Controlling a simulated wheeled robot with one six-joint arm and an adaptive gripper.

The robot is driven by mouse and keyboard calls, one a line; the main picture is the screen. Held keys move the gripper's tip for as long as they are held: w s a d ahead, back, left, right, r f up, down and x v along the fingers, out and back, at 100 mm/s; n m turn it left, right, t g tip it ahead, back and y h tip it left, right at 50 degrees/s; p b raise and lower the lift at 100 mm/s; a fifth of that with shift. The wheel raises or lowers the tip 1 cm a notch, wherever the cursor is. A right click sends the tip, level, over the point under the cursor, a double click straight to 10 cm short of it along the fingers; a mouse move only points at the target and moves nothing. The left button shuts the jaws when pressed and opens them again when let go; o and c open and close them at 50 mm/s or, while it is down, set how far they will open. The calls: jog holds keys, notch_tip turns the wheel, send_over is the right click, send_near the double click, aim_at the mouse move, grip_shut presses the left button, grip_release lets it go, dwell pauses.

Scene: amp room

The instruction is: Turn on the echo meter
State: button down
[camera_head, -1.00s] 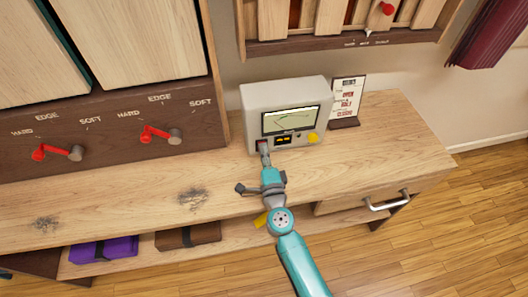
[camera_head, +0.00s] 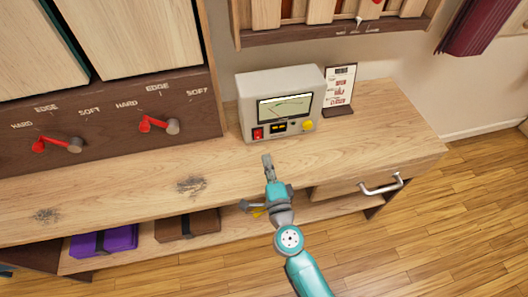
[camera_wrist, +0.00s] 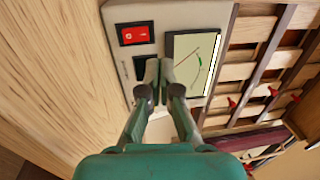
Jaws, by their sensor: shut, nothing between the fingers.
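The echo meter (camera_head: 247,108) is a pale grey box on the wooden bench, with a needle display (camera_head: 284,107) on its front. A bright red rocker switch (camera_head: 257,133) sits at the lower left of the front, beside a small dark panel with yellow marks (camera_head: 279,127) and a yellow knob (camera_head: 308,125). My gripper (camera_head: 267,160) is shut and empty, in front of and below the switch, apart from it. In the wrist view the shut fingertips (camera_wrist: 158,72) overlap the small panel; the red switch (camera_wrist: 136,33) is in plain view with white marks.
A small printed card stand (camera_head: 340,88) stands right of the meter. Two red-handled levers (camera_head: 58,145) are on the dark panel at left. A drawer handle (camera_head: 380,186) juts out at right. Purple (camera_head: 104,240) and brown (camera_head: 187,225) boxes lie on the shelf below.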

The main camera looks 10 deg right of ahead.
jog(key=shift+s+r, duration=0.15)
jog(key=shift+s, duration=0.85)
jog(key=shift+s+r, duration=0.1)
jog(key=shift+s, duration=0.85)
jog(key=s+d+r+n+g, duration=0.1)
jog(key=s+d+n+g, duration=0.1)
jog(key=s+n, duration=0.7)
jog(key=s+d+r+n+g, duration=0.1)
jog(key=s+d+n, duration=0.4)
jog(key=s, duration=2.1)
jog(key=n+g, duration=0.1)
jog(key=n, duration=0.3)
jog(key=shift+s+d+r+g, duration=0.2)
jog(key=shift+s+r+g, duration=0.1)
